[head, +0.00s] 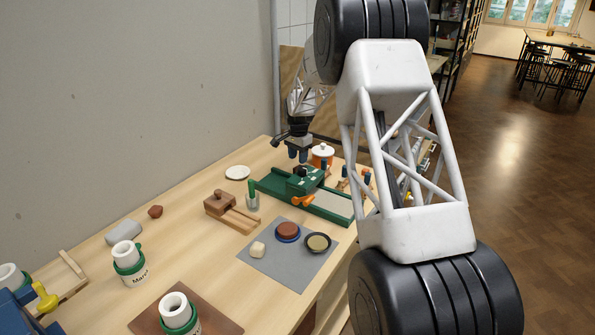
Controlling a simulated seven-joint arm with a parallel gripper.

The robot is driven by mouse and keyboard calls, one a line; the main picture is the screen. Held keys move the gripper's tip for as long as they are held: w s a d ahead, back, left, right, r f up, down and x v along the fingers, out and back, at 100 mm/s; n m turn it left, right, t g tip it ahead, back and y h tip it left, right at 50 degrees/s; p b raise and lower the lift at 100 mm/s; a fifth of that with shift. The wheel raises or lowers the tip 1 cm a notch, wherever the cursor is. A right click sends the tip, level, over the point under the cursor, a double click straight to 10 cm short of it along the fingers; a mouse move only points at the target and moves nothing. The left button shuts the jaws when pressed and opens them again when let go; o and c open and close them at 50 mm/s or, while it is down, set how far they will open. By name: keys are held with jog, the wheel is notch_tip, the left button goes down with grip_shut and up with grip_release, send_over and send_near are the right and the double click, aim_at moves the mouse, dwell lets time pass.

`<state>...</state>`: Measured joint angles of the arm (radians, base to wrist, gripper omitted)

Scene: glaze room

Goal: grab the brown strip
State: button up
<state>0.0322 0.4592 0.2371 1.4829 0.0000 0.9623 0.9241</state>
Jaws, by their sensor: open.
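I cannot tell for certain which thing is the brown strip. Light brown strips (241,219) lie side by side at a darker brown wooden block (219,203) near the middle of the table. Another narrow light wooden strip (72,264) lies on a wooden piece at the far left. My gripper (297,156) is small in the view, fingers pointing down, near the green device (270,184) at the back of the table. It is open, and I see nothing between its fingers. It is apart from the strips, behind and to their right.
A grey mat (283,276) holds a brown round piece (288,230), a dark bowl (318,242) and a pale lump (258,249). White cylinders with green bands (127,255) stand at left and front. My arm hides the table's right side.

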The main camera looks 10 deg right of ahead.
jog(key=shift+s+a+f, duration=0.1)
jog(key=shift+f, duration=2.5)
grip_shut()
